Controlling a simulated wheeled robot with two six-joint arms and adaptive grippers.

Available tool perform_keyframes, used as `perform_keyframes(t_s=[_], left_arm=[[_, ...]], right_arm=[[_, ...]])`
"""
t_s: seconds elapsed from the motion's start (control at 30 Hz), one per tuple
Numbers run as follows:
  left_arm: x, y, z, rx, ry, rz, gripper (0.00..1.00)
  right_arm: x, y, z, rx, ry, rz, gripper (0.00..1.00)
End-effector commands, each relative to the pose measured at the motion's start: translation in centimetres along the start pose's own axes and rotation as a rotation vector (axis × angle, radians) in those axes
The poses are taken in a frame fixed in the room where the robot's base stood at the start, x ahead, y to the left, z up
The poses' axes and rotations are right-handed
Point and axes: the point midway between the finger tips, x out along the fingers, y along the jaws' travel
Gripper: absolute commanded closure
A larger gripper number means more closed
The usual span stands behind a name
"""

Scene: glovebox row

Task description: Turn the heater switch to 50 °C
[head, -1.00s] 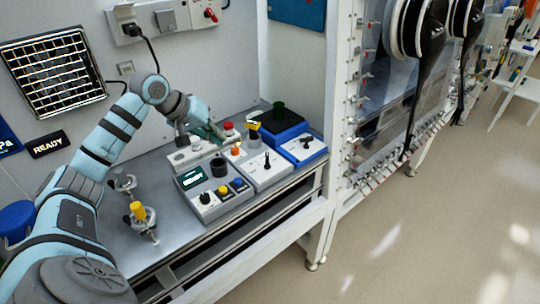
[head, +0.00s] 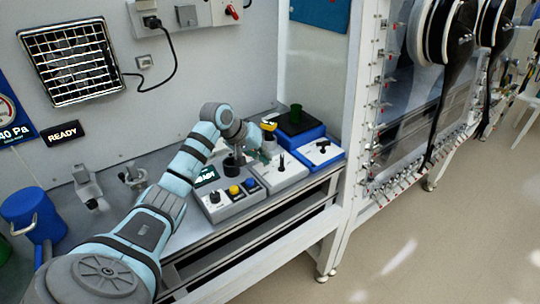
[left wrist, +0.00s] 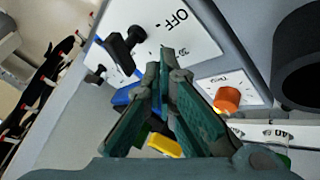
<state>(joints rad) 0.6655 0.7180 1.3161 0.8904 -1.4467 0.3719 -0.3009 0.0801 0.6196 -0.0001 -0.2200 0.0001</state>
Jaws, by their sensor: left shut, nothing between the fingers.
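The switch is a black bar handle (left wrist: 124,47) on a white plate lettered "OFF" and a partly hidden number in the left wrist view. In the head view, this black handle (head: 281,164) stands on the middle light-grey box (head: 290,177). My left gripper (head: 264,156) is low over the back left part of that box; its green fingers (left wrist: 164,62) are shut and empty. In the left wrist view, the fingertips overlap the plate to the right of the handle, apart from it. Whether they touch the plate cannot be told. My right gripper is in neither view.
An orange knob (left wrist: 227,98) is close to the right of the fingers. A grey box with a black cup (head: 233,163) and coloured buttons stands to the left. A blue box (head: 322,153) with another black handle stands to the right. Clamps (head: 87,187) stand farther left.

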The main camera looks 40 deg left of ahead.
Motion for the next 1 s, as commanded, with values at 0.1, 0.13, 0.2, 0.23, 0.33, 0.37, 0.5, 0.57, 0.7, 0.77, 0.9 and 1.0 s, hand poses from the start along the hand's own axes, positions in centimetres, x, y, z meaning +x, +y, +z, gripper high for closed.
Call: perform_keyframes(t_s=[0.1,0.13,0.2,0.23,0.33,0.37,0.5,0.57,0.7,0.77,0.9,1.0], left_arm=[[0.44,0.99,-0.02,-0.001,0.0,0.0,1.0],[0.52,1.12,-0.02,-0.002,0.001,-0.001,1.0],[0.62,1.28,-0.01,-0.002,0.001,-0.001,1.0],[0.63,1.3,-0.01,-0.002,0.001,-0.001,1.0],[0.63,1.28,-0.01,-0.002,0.001,-0.002,1.0],[0.63,1.28,-0.01,-0.002,0.001,-0.002,1.0],[0.61,1.26,-0.01,-0.002,0.001,-0.001,1.0],[0.59,1.26,-0.03,0.0,-0.001,0.0,1.0],[0.52,1.27,-0.1,0.016,-0.01,0.008,1.0],[0.5,1.29,-0.12,0.027,-0.016,0.015,1.0],[0.53,1.2,-0.12,0.04,-0.022,0.021,1.0],[0.5,1.17,-0.14,0.05,-0.027,0.026,1.0]], right_arm=[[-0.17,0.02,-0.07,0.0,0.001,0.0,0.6],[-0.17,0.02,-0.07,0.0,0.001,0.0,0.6],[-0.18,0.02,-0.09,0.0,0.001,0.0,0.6],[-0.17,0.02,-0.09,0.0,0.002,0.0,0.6],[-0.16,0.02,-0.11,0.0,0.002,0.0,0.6],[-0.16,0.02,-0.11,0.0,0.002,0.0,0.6],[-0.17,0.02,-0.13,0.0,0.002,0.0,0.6],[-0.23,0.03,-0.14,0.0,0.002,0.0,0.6],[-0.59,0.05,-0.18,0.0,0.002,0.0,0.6],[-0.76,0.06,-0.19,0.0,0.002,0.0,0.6],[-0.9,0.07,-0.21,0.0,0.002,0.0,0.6],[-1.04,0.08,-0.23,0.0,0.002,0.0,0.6]])
